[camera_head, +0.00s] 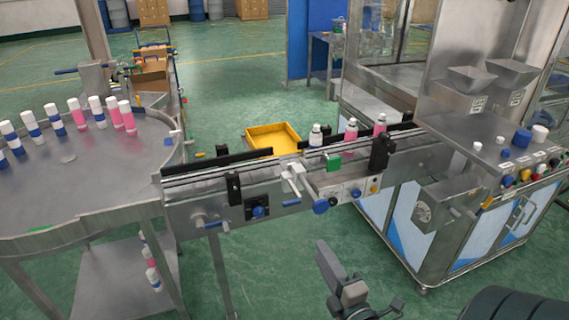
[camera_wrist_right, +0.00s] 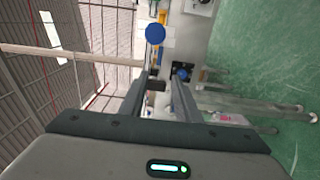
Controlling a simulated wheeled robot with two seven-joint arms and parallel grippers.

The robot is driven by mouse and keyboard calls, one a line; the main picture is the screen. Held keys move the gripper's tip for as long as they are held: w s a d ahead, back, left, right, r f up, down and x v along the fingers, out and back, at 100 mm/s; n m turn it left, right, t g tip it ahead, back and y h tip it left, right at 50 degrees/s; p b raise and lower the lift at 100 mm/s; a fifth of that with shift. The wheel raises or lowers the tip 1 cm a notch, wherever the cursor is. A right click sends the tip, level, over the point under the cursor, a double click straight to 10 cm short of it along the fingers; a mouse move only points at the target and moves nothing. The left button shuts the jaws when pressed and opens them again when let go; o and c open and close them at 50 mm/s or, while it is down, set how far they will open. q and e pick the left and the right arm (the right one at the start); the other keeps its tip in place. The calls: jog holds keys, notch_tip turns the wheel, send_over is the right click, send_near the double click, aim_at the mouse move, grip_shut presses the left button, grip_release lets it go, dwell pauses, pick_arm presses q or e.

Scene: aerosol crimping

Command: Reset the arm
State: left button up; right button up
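My right gripper (camera_head: 335,270) hangs in the lower middle of the head view, in front of and below the conveyor (camera_head: 215,185), touching nothing that I can see. In the right wrist view its two fingers (camera_wrist_right: 166,82) stand apart with a gap between them, and nothing is held. A round blue knob (camera_wrist_right: 155,33) shows beyond the fingertips in that view. My left gripper and left arm are not in view.
Several white-capped cans (camera_head: 79,113) stand on the steel table (camera_head: 95,180) at left. Three bottles (camera_head: 351,131) stand on the conveyor near the machine (camera_head: 455,150) at right. A yellow tray (camera_head: 273,138) lies behind the conveyor. Green floor below the conveyor is open.

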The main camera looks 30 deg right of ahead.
jog(key=s+a+f+m+g+y, duration=0.1)
jog(key=s+f+m+g, duration=0.15)
jog(key=f, duration=1.05)
jog(key=s+a+f+m+g, duration=0.1)
jog(key=s+f+g, duration=0.15)
jog(key=f, duration=1.15)
jog(key=s+a+f+m+g+y, duration=0.1)
jog(key=s+f+m+g, duration=0.15)
jog(key=f, duration=1.05)
jog(key=s+a+f+m+g+y, duration=0.1)
jog(key=s+a+f+m+g, duration=0.2)
jog(key=s+f, duration=0.9)
jog(key=s+a+f+m+g+y, duration=0.1)
jog(key=s+a+f+m+g, duration=0.3)
jog(key=s+f, duration=0.8)
jog(key=s+a+g, duration=0.1)
jog(key=s+g, duration=0.1)
jog(key=s, duration=0.3)
jog(key=shift+a, duration=0.2)
